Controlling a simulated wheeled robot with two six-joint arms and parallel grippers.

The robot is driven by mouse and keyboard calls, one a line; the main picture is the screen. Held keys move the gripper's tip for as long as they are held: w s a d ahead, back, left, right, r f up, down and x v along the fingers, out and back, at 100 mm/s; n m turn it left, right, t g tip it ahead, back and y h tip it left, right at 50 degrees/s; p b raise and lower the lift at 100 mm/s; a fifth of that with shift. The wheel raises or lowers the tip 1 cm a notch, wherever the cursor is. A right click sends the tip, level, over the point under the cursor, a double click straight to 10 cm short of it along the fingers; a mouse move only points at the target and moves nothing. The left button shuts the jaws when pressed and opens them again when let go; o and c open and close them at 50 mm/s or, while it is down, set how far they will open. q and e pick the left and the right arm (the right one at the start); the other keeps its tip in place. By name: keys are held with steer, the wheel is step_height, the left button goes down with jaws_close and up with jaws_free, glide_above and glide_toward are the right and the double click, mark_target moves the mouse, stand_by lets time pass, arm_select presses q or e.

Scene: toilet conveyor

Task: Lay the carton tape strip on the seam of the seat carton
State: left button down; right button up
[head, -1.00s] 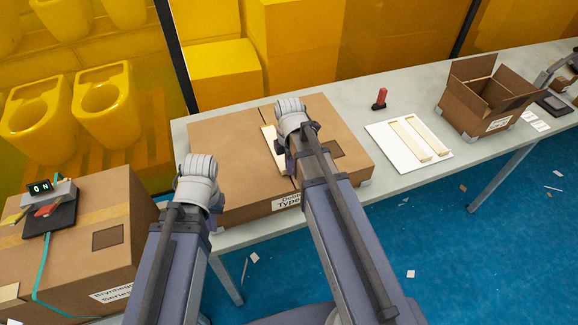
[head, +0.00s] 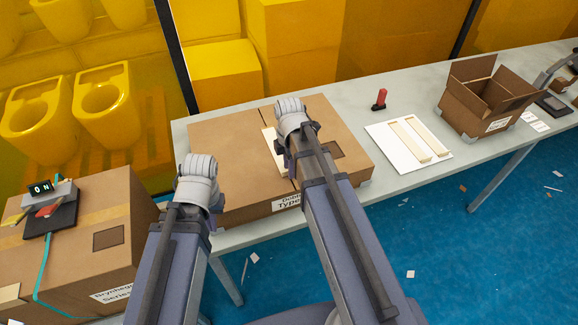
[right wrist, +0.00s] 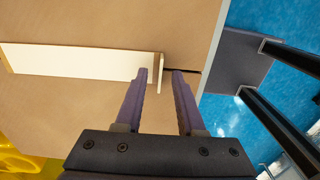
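The seat carton (head: 225,150) is a closed, flat brown box on the grey table. A pale tape strip (head: 270,140) lies on its top along the seam, partly hidden by my right arm. In the right wrist view the strip (right wrist: 80,62) is flat and ends in a small raised tab. The dark seam (right wrist: 184,71) continues beyond that end. My right gripper (right wrist: 161,72) is open, its fingers on either side of the tab, with gaps visible. My left gripper (head: 216,205) is near the carton's front left; its fingers are too hidden to read.
Two more pale strips lie on a white sheet (head: 382,143) right of the carton. A red-handled tool (head: 380,97) stands behind it. An open box (head: 470,117) stands further right. A large carton (head: 120,215) with a device (head: 48,207) on top is at left.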

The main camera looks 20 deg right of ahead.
step_height(320, 180, up, 7)
steer(key=p, duration=0.7)
steer(key=shift+r, duration=0.2)
steer(key=s+a+f+m+h+b, duration=0.1)
steer(key=s+a+f+m+b, duration=0.1)
steer(key=s+a+m, duration=1)
steer(key=a+m, duration=0.1)
steer(key=m, duration=0.1)
steer(key=shift+s+a+m, duration=0.15)
steer(key=shift+a+m, duration=0.15)
